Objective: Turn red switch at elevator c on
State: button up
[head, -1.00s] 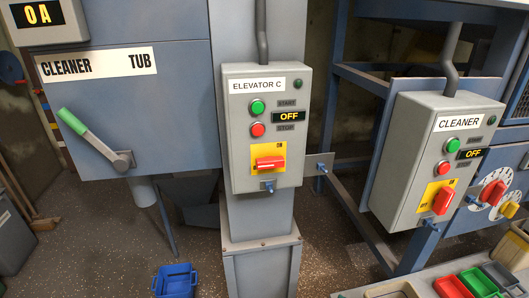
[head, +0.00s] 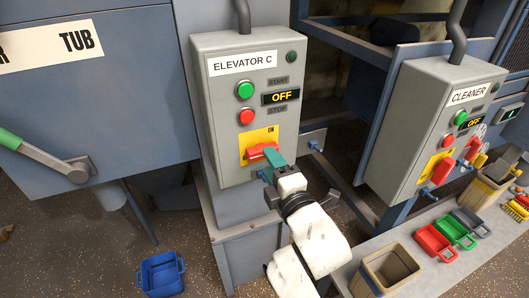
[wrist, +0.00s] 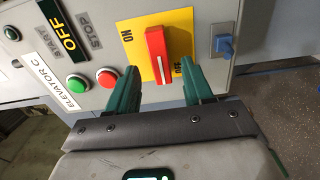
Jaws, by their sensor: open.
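The grey elevator C box (head: 222,120) carries a red rotary switch (head: 256,152) on a yellow plate. Its handle lies sideways in the head view, and the display above reads OFF. My gripper (head: 268,160) is at the switch, its teal fingers hiding part of the handle. In the wrist view the red handle (wrist: 156,48) points up and down the picture. There my gripper (wrist: 159,68) is open, one finger on each side of the handle's lower end. I cannot tell whether either finger touches it.
A blue padlock-like fitting (wrist: 224,45) sits close beside the yellow plate. Green (head: 245,90) and red (head: 247,116) buttons are above the switch. The cleaner box (head: 410,130) stands to the right. A blue bin (head: 162,275) is on the floor.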

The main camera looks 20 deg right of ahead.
jog(key=shift+w, duration=2.05)
grip_shut()
